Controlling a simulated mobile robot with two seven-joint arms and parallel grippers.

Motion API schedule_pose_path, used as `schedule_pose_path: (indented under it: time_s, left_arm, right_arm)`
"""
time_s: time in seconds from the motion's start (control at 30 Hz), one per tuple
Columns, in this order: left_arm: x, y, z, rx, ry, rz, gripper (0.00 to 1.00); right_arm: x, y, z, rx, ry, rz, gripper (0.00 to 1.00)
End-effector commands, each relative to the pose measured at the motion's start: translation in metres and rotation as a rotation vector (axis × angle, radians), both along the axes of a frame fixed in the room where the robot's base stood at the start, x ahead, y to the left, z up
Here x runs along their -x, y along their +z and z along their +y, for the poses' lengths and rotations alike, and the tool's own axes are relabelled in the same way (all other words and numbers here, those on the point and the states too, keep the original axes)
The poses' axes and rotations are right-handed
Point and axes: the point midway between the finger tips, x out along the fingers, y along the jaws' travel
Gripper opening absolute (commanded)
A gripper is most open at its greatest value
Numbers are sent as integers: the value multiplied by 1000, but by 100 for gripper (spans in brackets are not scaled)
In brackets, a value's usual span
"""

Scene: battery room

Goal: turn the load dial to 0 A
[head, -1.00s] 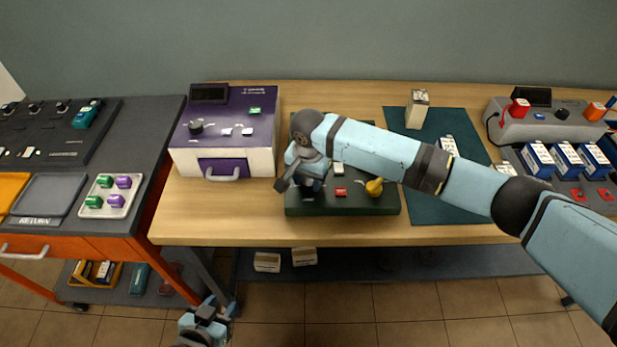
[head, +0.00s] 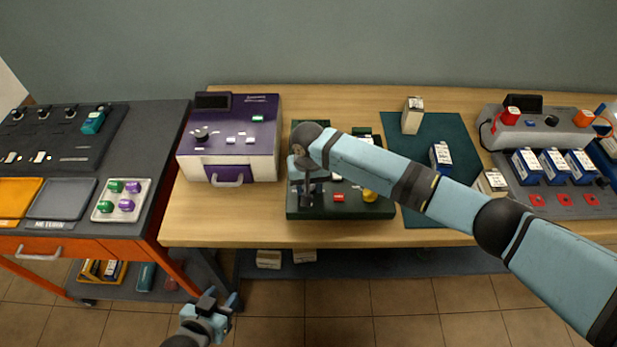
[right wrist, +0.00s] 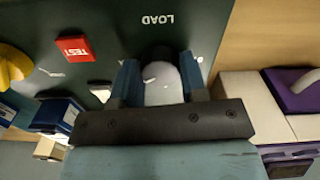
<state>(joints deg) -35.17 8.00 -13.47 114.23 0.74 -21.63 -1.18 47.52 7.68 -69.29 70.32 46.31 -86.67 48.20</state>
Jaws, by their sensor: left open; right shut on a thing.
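The dark green test panel (head: 350,210) lies on the wooden table, with a red TEST button (head: 339,198) and a yellow knob (head: 369,195). My right gripper (right wrist: 160,80) is shut on the load dial (right wrist: 163,88), a rounded grey knob beside the LOAD lettering in the right wrist view. A finger stands on each side of it. The dial's setting cannot be read. In the head view my right gripper (head: 306,190) is over the panel's left part and hides the dial. My left gripper (head: 212,305) is open and empty, low in front of the table.
A purple and white box (head: 230,170) stands left of the panel. A dark green mat (head: 425,205) with small battery boxes lies to the right, partly under my right arm. A grey charger (head: 540,135) is at far right, and an orange cart (head: 100,247) at left.

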Motion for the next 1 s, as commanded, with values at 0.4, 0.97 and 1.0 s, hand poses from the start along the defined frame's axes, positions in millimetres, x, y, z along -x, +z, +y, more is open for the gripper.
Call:
schedule_pose_path:
  time_s: [0.4,0.97,1.0]
  left_arm:
    - [-1,29,7,-10,11,-8,43]
    - [3,45,8,-10,18,-3,43]
    - [3,46,8,-10,18,-3,43]
  right_arm:
    - [0,3,0,-1,394,2,16]
    - [0,2,1,-2,928,-1,16]
    - [-1,2,0,-2,966,-1,16]
